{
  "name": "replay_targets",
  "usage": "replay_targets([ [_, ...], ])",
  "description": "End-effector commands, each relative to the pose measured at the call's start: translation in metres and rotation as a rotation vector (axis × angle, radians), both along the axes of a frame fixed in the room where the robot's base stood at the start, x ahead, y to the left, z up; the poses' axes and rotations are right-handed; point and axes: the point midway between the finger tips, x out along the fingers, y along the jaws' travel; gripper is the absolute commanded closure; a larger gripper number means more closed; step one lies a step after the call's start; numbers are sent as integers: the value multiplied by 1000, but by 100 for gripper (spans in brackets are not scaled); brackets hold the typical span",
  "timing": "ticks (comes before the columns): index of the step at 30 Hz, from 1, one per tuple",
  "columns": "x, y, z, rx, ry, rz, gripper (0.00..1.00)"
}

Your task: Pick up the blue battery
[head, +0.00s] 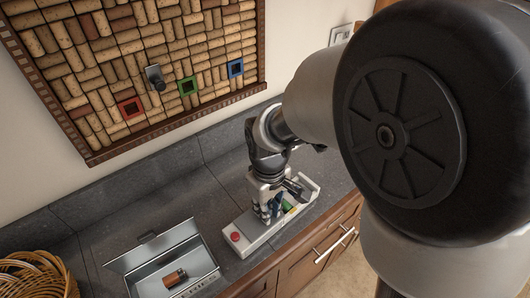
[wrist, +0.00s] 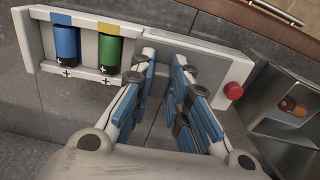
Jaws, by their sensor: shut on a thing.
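The blue battery (wrist: 66,42) sits upright in the left slot of a white holder (wrist: 52,68), beside a green battery (wrist: 110,48) with a yellow top band. My gripper (wrist: 165,62) is to the right of both batteries in the wrist view, its blue-padded fingers at the holder's plain grey block. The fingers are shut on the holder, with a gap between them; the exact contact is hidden. No battery shows between them. In the head view my gripper (head: 268,212) is over the holder (head: 262,236), and the green battery (head: 288,207) shows beside it.
A red button (head: 236,237) is on the holder's end. An open metal box (head: 152,283) with a copper-and-black battery (head: 175,278) stands at front left. A wicker basket (head: 38,272) is farther left. A cork board (head: 140,65) hangs behind. Grey countertop (head: 205,195) lies clear left of the holder.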

Motion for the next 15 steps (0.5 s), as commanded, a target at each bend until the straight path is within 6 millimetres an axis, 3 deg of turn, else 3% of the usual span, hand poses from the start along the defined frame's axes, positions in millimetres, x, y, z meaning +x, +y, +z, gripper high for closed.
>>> replay_targets([
  [7,1,0,-3,0,-1,0,100],
  [8,0,0,-3,0,0,0,83],
  [15,0,0,-3,-1,1,0,67],
])
